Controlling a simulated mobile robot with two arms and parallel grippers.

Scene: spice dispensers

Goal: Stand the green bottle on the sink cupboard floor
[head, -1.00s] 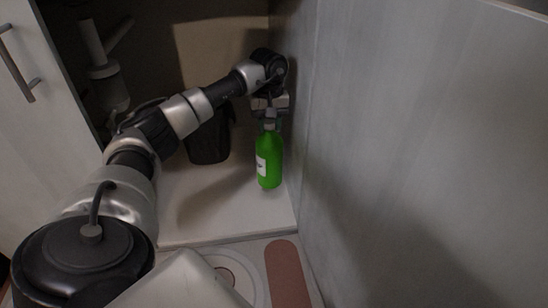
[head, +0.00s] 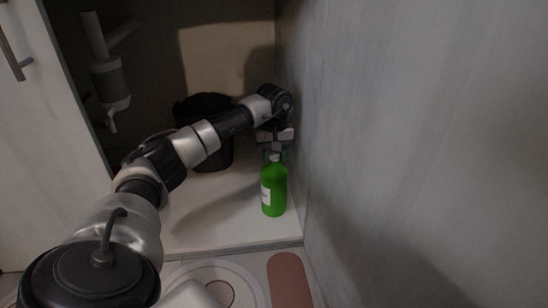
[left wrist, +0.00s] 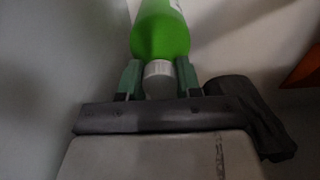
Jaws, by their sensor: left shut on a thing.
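The green bottle (head: 274,190) with a white label is upright inside the sink cupboard, close to the right side wall. My left gripper (head: 275,154) is above it and shut on its neck and cap. In the left wrist view, the fingers (left wrist: 158,80) stand on both sides of the white cap, with the green body (left wrist: 160,32) beyond. The bottle's base appears at or just above the pale cupboard floor (head: 215,225); I cannot tell if it touches. My right gripper is not in view.
A black bin (head: 215,155) stands behind my left forearm on the cupboard floor. A drain pipe (head: 108,80) hangs at the back left. The right wall (head: 400,150) is close beside the bottle. A pinkish strip (head: 288,280) lies in front of the cupboard.

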